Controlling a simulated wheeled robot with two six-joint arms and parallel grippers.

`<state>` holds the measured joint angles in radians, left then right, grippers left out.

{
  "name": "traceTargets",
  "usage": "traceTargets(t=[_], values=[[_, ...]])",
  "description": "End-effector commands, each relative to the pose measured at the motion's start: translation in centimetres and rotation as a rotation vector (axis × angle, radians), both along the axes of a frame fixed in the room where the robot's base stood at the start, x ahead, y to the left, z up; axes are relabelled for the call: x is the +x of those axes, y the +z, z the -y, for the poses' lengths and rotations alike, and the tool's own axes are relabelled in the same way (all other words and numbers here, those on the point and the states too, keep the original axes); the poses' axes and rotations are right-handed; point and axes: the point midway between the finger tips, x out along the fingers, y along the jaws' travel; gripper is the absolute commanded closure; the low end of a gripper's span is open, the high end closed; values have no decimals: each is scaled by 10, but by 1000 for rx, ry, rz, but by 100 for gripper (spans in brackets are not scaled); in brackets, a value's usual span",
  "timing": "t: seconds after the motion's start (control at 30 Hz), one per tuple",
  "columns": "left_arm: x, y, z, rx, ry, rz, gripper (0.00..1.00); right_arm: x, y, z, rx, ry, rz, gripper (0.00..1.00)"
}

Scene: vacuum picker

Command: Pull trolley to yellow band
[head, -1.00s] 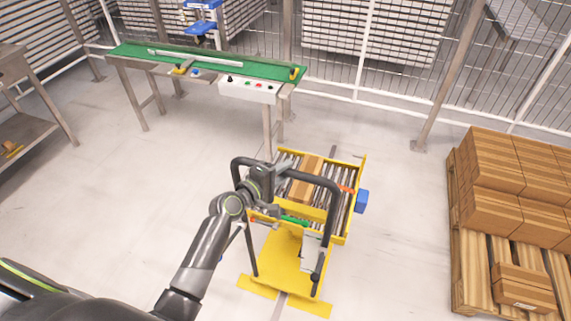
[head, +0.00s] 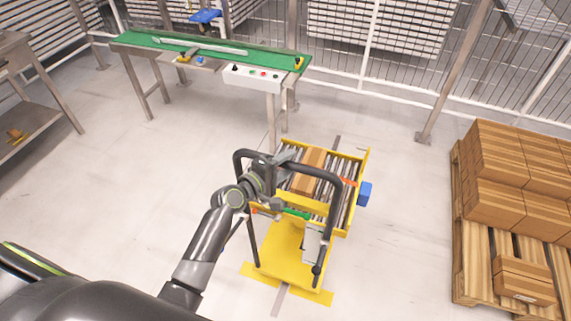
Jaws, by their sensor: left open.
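The trolley (head: 290,250) is yellow, with a black tubular handle (head: 243,157) and a roller top (head: 345,180) carrying a brown box (head: 308,172). It stands upright on the floor in the middle of the head view. My left gripper (head: 285,165) is open at the top bar of the handle. The jaws overlap the bar in the picture, and I cannot tell whether they touch it. Yellow floor marking (head: 315,297) shows at the trolley's near lower edge, partly hidden by it. My right gripper is not in view.
A green-topped conveyor table (head: 215,52) with a control box stands behind, left. A wooden pallet (head: 480,265) stacked with brown boxes (head: 495,165) is at the right. A metal shelf (head: 40,120) is at far left. Wire fencing runs behind. The floor (head: 400,230) between trolley and pallet is clear.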

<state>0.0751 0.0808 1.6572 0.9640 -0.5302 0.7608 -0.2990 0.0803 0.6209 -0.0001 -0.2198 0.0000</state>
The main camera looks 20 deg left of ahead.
Motion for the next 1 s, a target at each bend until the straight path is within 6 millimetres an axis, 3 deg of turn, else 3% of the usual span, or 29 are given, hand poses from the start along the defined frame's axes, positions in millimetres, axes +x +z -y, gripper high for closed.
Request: traceTargets(t=[0.17, 0.33, 1.0], values=[[-3, 0, -2, 1, 0, 0, 55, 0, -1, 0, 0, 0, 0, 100], [-20, 3, -10, 3, 1, 1, 55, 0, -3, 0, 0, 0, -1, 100], [-140, 26, -65, 4, -1, -2, 55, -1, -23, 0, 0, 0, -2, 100]])
